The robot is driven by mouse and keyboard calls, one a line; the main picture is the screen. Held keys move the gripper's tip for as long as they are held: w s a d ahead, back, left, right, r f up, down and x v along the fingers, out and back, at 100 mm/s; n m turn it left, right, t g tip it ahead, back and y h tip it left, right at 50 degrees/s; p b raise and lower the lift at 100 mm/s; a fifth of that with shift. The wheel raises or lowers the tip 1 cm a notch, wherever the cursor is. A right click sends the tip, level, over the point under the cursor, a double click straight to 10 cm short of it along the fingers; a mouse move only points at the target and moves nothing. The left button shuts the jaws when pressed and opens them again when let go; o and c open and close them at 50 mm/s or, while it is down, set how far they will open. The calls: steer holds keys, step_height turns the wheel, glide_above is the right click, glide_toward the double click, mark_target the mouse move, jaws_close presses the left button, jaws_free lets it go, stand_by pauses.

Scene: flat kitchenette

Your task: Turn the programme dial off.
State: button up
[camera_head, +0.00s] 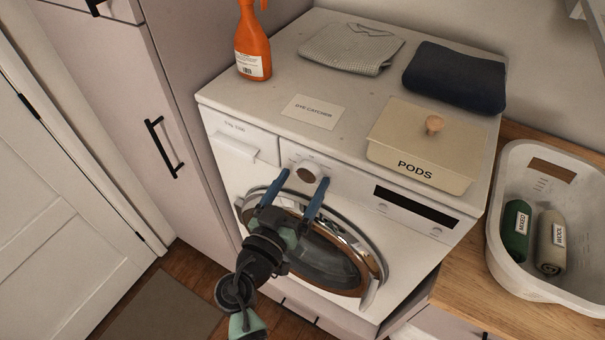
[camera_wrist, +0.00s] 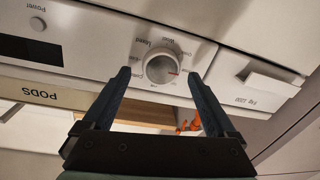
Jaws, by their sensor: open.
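The programme dial (camera_head: 307,171) is a round silver-white knob on the front panel of the white washing machine (camera_head: 272,92). In the wrist view my gripper's fingertips (camera_wrist: 160,75) flank the knob with gaps at both sides. I cannot tell how far the tips are from the panel.
A PODS box (camera_head: 415,160), an orange spray bottle (camera_head: 252,45), a grey cloth (camera_head: 350,48) and a dark folded cloth (camera_head: 455,78) sit on the machine. The round door (camera_head: 335,258) is below the dial. A white basket (camera_head: 555,285) stands at right.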

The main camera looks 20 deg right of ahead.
steer(key=shift+w+d, duration=0.35)
steer(key=c, duration=1.4)
steer(key=shift+n, duration=0.3)
